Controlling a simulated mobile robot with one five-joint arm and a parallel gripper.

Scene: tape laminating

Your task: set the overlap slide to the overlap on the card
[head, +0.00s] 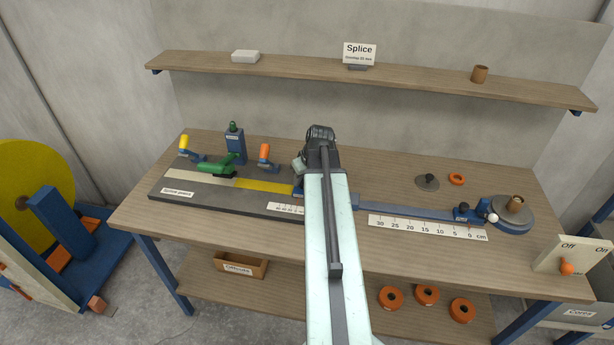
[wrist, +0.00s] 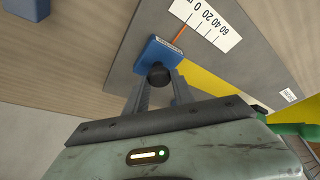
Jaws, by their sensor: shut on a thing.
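The blue overlap slide (wrist: 158,52) with a black knob (wrist: 158,76) stands on the grey splice plate (wrist: 122,62) in the wrist view. My gripper (wrist: 159,84) is shut on the knob, one finger each side. A thin orange pointer (wrist: 180,33) runs from the slide toward the white scale (wrist: 208,24), marked 0 to 60, near its 0 end. In the head view, a bit of the slide (head: 298,190) shows left of my arm, which hides the rest. The card (head: 359,53) on the shelf reads "Splice" and an overlap in mm, too small to read surely.
Yellow tape (head: 262,186) and a green-handled tool (head: 217,167) lie left of the slide. A blue rail with a cm ruler (head: 427,227) runs right.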

